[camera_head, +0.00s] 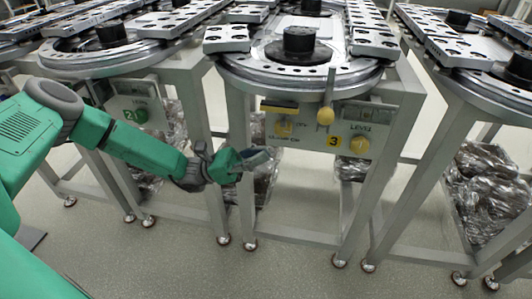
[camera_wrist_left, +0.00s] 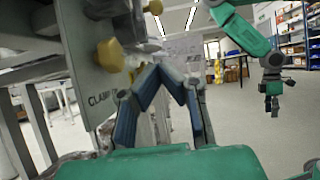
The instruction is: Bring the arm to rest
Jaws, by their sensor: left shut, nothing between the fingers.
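My left arm (camera_head: 140,150), green with dark joints, reaches in from the left in the head view. Its gripper (camera_head: 268,156) is in front of the middle station's frame, low and to the left of its control panel. In the left wrist view the blue-padded fingers of this gripper (camera_wrist_left: 160,68) lean together at the tips with nothing between them. My right arm (camera_wrist_left: 240,30) shows at the upper right of the left wrist view, its gripper (camera_wrist_left: 271,104) hanging down. That gripper is too small to tell open from shut.
The middle ring track (camera_head: 300,75) stands on a grey metal frame. In the left wrist view this panel (camera_wrist_left: 98,75) is close beside the left fingers. Open floor (camera_wrist_left: 235,125) lies to the right there.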

